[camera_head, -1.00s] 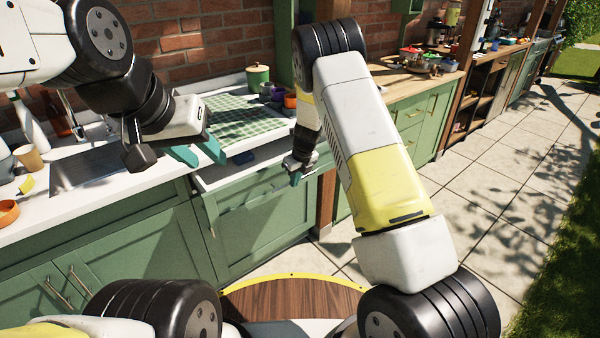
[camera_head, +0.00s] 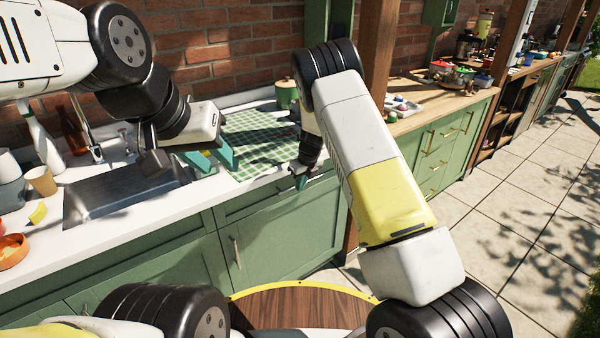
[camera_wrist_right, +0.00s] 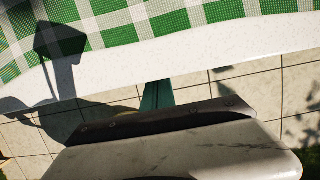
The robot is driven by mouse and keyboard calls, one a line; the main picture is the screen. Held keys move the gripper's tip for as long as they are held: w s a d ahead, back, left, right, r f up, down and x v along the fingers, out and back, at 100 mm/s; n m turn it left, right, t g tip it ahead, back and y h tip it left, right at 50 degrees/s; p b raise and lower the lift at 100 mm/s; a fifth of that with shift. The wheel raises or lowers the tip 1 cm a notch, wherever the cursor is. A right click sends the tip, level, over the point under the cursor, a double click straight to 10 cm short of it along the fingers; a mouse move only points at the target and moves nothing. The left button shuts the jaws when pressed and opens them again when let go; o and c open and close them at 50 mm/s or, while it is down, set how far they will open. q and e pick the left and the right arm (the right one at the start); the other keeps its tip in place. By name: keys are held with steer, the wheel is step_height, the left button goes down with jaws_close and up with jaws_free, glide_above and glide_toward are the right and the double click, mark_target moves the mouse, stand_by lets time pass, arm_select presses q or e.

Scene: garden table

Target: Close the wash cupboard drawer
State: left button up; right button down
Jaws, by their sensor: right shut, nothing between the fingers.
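The green wash cupboard drawer (camera_head: 262,200) is under the white counter; its front now looks flush or nearly flush with the cupboard, and no drawer inside shows. My right gripper (camera_head: 301,183) is shut and empty at the right end of the drawer front, just below the counter edge. I cannot tell whether it touches the front. In the right wrist view its teal fingers (camera_wrist_right: 157,95) point toward the counter edge, and the drawer is hidden.
The sink (camera_head: 120,190), a brown cup (camera_head: 42,181) and an orange bowl (camera_head: 12,251) are at left on the counter. A green canister (camera_head: 287,95) stands behind the checked cloth (camera_head: 255,140). A wooden post (camera_head: 377,50) rises right of the cupboard. Paving is free at right.

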steer(key=shift+w+a+r, duration=0.2)
steer(key=shift+w+a, duration=0.1)
steer(key=shift+w, duration=0.05)
steer(key=shift+d, duration=0.1)
